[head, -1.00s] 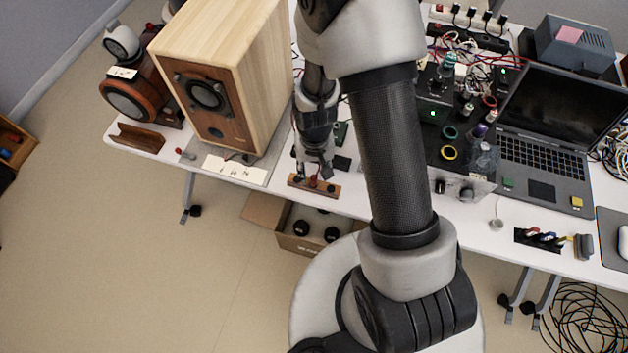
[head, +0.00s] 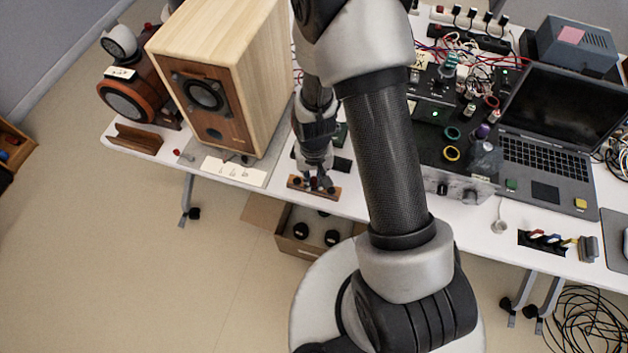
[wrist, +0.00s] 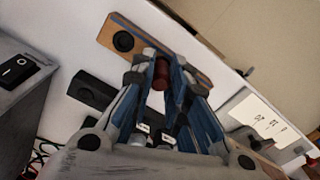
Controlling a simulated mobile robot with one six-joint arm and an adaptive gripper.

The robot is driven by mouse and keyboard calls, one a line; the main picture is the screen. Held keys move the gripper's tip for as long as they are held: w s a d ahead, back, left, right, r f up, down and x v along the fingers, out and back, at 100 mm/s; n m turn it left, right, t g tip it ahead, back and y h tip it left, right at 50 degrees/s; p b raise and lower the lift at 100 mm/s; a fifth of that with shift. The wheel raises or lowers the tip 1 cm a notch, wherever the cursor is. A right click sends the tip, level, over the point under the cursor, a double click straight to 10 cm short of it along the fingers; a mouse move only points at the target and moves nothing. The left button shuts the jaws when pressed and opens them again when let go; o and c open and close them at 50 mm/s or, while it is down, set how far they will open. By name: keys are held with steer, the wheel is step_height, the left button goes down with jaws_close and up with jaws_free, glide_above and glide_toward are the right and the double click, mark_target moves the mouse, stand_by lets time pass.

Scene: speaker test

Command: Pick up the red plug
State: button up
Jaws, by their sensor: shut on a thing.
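The red plug (wrist: 161,74) shows in the wrist view between the two fingertips of my gripper (wrist: 165,75). My gripper is shut on it, with a blue-edged finger on each side. The plug is at the wooden strip (wrist: 118,27); I cannot tell whether it still sits in it. In the head view my gripper (head: 316,181) is low over the wooden strip (head: 330,192) near the table's front edge. The fingers hide most of the plug there.
A large wooden speaker (head: 226,75) stands close to the left of my gripper. A white card (head: 233,169) lies in front of it. A laptop (head: 545,150) and a cluttered dark panel (head: 435,150) are to the right. An open cardboard box (head: 290,243) stands on the floor below.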

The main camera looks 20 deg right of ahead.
steer(key=shift+r, duration=0.1)
jaws_close()
step_height(320, 180, up, 20)
steer(key=p, duration=0.6)
steer(key=shift+p, duration=0.35)
step_height(320, 180, up, 25)
steer(key=p, duration=2.1)
glide_above(314, 178)
steer(key=shift+r, duration=0.2)
steer(key=shift+f+b, duration=0.1)
steer(key=shift+b, duration=0.25)
